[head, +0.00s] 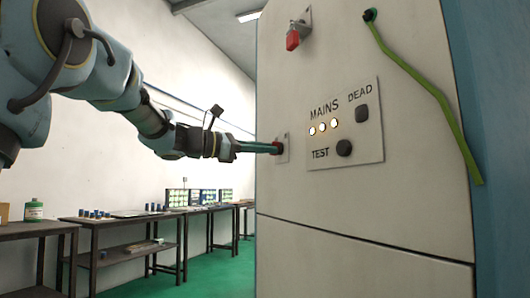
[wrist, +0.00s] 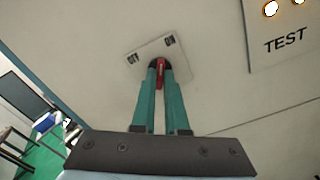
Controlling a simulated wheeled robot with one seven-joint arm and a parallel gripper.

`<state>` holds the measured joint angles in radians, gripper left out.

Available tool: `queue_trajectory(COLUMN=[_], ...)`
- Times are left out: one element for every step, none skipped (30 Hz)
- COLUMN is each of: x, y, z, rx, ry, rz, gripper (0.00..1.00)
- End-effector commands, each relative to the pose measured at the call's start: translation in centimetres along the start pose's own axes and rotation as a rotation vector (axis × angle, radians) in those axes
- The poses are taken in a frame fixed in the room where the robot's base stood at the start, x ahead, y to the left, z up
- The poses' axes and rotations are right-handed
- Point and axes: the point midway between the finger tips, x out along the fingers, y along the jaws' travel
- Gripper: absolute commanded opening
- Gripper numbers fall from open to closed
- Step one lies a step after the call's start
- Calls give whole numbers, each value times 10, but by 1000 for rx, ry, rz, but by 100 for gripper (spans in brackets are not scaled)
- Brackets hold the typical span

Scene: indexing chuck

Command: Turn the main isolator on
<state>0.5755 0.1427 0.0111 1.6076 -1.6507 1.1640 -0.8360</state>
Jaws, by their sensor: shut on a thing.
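In the wrist view my gripper (wrist: 160,70) is shut on the red handle (wrist: 161,74), one finger on each side.
A second red handle (head: 293,39) hangs on a plate higher up. A panel (head: 345,152) marked MAINS, DEAD and TEST has three lit lamps (head: 323,128) and two dark knobs. A green cable (head: 425,85) hangs at the right. Benches (head: 125,220) line the wall behind.

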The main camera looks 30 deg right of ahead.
Motion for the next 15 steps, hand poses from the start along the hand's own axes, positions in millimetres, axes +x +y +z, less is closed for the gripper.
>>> queue_trajectory(x=[0, 0, 0, 0, 0, 0, 0, 0, 0, 0, 0, 0, 0, 0, 0], y=[0, 0, 0, 0, 0, 0, 0, 0, 0, 0, 0, 0, 0, 0, 0], z=[0, 0, 0, 0, 0, 0, 0, 0, 0, 0, 0, 0, 0, 0, 0], rx=[2, 2, 2, 2, 2, 1, 1, 1, 1, 1, 1, 1, 0, 0, 0], ry=[1, 1, 1, 1, 1, 1, 1, 1, 1, 1, 1, 1, 1, 1, 0], rz=[-1, -1, -1, -1, -1, -1, -1, -1, -1, -1, -1, 0, 0, 0, 0], gripper=[0, 0, 0, 0, 0, 0, 0, 0, 16, 19, 22, 27, 30, 34, 38])
